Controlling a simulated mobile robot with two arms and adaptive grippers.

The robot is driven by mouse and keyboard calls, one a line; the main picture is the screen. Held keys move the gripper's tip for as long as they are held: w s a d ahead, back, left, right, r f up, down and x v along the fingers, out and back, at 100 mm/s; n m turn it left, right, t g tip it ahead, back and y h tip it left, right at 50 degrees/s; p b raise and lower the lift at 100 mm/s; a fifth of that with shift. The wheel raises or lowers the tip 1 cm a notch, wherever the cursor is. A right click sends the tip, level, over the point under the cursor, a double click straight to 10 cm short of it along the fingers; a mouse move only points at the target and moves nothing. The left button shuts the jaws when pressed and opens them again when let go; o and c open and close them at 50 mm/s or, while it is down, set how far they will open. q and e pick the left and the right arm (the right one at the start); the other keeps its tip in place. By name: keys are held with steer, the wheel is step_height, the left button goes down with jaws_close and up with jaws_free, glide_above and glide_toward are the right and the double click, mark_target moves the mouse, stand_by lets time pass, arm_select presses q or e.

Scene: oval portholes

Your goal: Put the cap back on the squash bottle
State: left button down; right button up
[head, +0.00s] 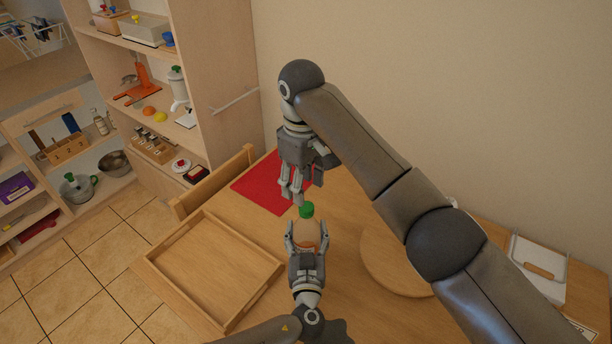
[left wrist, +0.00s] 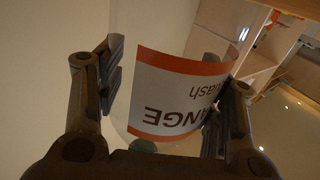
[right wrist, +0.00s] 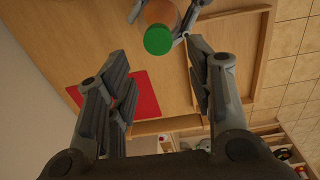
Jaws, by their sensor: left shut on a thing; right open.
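The squash bottle (head: 307,230) stands in the grip of my left gripper (head: 306,240). Its clear side and orange-and-white label (left wrist: 175,95) fill the left wrist view between the two fingers. A green cap (head: 307,210) sits at the top of the bottle; how tightly it sits cannot be told. From above, the cap (right wrist: 158,40) shows as a green disc in the right wrist view. My right gripper (head: 300,194) is open and empty, pointing down above and slightly behind the cap, apart from it.
A wooden tray (head: 262,296) lies on the table left of the bottle. A red mat (head: 256,193) lies behind it, and a round wooden board (head: 381,267) lies to the right, partly hidden by my right arm. A white board (head: 536,262) lies farther right.

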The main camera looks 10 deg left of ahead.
mark_target(306, 206)
steer(key=n, duration=0.2)
steer(key=r+n, duration=0.1)
steer(key=n, duration=0.2)
steer(key=shift+a, duration=0.1)
steer(key=n, duration=0.5)
steer(key=shift+r, duration=0.2)
steer(key=n, duration=0.4)
steer(key=shift+d+r+n, duration=0.2)
steer(key=shift+n, duration=0.2)
steer(key=n, duration=0.3)
steer(key=shift+d+r+n, duration=0.1)
steer(key=shift+d+n, duration=0.15)
steer(key=shift+n, duration=0.05)
steer(key=shift+f, duration=4.05)
